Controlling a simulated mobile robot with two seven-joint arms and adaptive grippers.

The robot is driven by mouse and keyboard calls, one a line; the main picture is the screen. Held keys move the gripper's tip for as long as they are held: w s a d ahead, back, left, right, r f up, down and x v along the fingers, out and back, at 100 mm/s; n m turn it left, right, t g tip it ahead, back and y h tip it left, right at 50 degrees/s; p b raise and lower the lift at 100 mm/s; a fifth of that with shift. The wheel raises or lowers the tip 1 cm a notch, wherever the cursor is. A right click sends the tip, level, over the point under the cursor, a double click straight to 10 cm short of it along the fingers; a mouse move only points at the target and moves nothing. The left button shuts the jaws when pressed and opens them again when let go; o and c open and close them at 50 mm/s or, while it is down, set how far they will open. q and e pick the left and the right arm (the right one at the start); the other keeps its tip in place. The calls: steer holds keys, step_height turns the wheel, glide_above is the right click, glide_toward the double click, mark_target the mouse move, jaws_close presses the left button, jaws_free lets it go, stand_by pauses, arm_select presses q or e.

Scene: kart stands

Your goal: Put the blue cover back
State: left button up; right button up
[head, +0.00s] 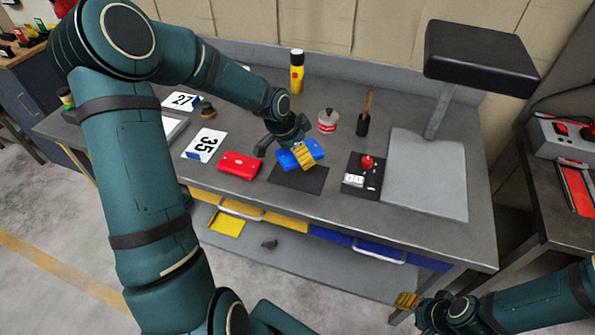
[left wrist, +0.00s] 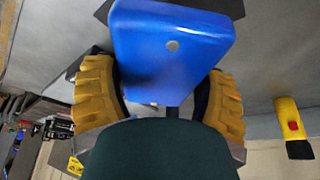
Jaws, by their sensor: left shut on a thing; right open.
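The blue cover (head: 286,160) is a blue block-like shell above the dark mat (head: 300,180) on the workbench. My left gripper (head: 302,154) is shut on it, with yellow ridged pads against it. My right gripper (head: 418,306) is open at the lower right, in front of the bench and away from the cover.
A red cover (head: 239,165) lies left of the mat. A black box with a red knob (head: 362,176) stands right of it. A grey plate with a stand (head: 425,175) fills the right side.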

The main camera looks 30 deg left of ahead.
mark_target(303, 173)
arm_select(q)
step_height(303, 173, down, 7)
steer(key=shift+w+f+b, duration=0.1)
steer(key=shift+f+b, duration=0.1)
steer(key=shift+b, duration=0.35)
steer(key=shift+r, duration=0.1)
steer(key=o, duration=1.2)
steer(key=p+v, duration=0.3)
steer(key=v, duration=0.9)
